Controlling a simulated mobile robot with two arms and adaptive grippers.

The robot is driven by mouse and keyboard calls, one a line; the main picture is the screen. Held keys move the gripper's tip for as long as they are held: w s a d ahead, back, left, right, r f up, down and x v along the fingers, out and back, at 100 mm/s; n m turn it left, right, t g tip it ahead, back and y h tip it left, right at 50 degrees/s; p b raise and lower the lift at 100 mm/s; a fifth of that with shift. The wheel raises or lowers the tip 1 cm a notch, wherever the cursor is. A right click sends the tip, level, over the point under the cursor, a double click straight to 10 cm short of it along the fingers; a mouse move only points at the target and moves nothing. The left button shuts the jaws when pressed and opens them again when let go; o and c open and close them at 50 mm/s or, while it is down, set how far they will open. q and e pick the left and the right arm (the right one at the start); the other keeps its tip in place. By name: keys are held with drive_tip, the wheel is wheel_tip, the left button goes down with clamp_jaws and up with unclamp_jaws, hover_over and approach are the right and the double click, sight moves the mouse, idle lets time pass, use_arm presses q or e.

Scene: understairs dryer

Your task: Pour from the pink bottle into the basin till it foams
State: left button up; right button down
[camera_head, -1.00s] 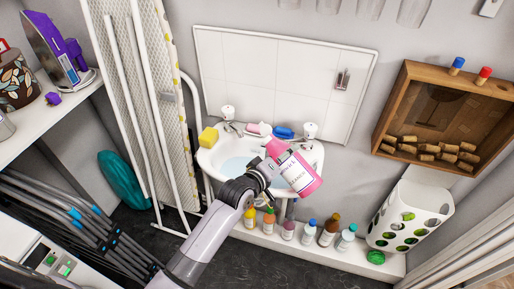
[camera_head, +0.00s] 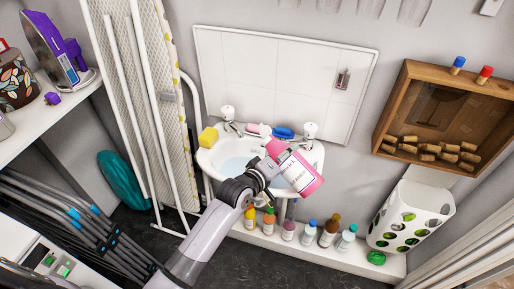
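The pink bottle (camera_head: 305,182) with a white label is tilted at the right side of the white basin (camera_head: 209,160). Its neck end points up and left towards the bowl, and its base points down and right. My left gripper (camera_head: 268,168) is shut on the pink bottle near its neck end, and its arm comes up from the bottom left. The basin holds pale blue water (camera_head: 235,164), and I see no foam on the part that shows. My gripper and the bottle hide the right part of the bowl. No stream can be made out. My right gripper is not in view.
Two taps (camera_head: 228,113) (camera_head: 310,130), a yellow sponge (camera_head: 208,137) and a blue brush-like item (camera_head: 284,133) are on the basin rim. Several small bottles (camera_head: 327,233) line the low ledge below. A white perforated basket (camera_head: 412,215) stands right. Folded racks (camera_head: 150,100) stand left.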

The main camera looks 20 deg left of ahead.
use_arm(q)
drive_tip(key=shift+r, duration=0.1)
idle(0.6)
drive_tip(key=shift+w+a+r+n+h+p, duration=0.3)
drive_tip(key=shift+a+r+n+p, duration=0.1)
drive_tip(key=shift+n, duration=0.2)
idle(0.7)
drive_tip(key=shift+s+f, duration=0.1)
drive_tip(key=shift+f, duration=0.05)
